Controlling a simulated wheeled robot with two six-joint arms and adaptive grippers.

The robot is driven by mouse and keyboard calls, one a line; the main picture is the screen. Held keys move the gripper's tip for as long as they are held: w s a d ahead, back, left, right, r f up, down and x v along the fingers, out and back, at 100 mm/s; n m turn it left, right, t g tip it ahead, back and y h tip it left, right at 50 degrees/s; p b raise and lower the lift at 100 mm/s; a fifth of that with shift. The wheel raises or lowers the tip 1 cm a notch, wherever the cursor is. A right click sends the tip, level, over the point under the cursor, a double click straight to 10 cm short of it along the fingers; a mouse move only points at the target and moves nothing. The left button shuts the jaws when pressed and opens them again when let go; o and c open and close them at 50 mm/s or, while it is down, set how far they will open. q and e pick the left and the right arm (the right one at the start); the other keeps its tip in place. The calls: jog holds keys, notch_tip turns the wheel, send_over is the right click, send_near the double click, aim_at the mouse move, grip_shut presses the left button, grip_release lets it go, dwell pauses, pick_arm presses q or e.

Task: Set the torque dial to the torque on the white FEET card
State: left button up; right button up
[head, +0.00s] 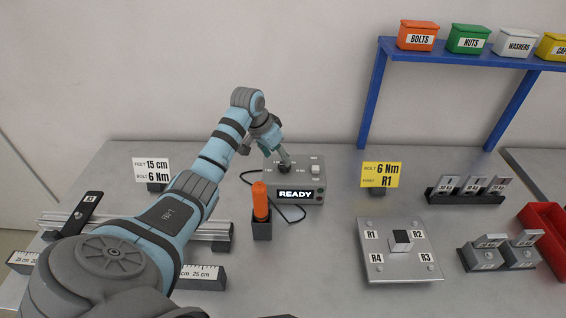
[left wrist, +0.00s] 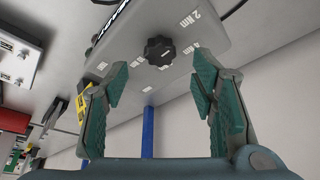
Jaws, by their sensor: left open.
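The white FEET card (head: 152,171) stands at the back left and reads FEET 15 cm, BOLT 6 Nm. The grey torque box (head: 308,171) stands right of it, with a lit display reading READY. Its black dial (left wrist: 159,50) shows in the left wrist view, with Nm labels around it; I cannot tell its setting. My left gripper (head: 281,156) is over the dial side of the box and partly hides it. In the left wrist view this gripper (left wrist: 160,88) is open and empty, with the dial apart from the fingers, beyond the gap. My right gripper is not in view.
A yellow card (head: 380,175) reads BOLT 6 Nm, POINT R1. An orange-handled tool (head: 261,202) stands upright in a dark holder before the box, near a black cable. A metal plate (head: 372,265) marked R1 to R4 lies front right. A rail (head: 215,232) runs under my left arm.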

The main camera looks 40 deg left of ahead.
aim_at(283, 165)
pick_arm(q)
jog(key=x, duration=0.5)
jog(key=shift+w+f+b, duration=0.1)
jog(key=shift+w+b, duration=0.2)
jog(key=shift+b, duration=0.05)
jog(key=shift+f, duration=0.2)
jog(key=shift+s+r, duration=0.1)
jog(key=shift+s, duration=0.05)
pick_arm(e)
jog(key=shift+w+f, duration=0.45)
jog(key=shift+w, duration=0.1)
pick_arm(q)
jog(key=c, duration=1.1)
jog(key=shift+c, duration=0.2)
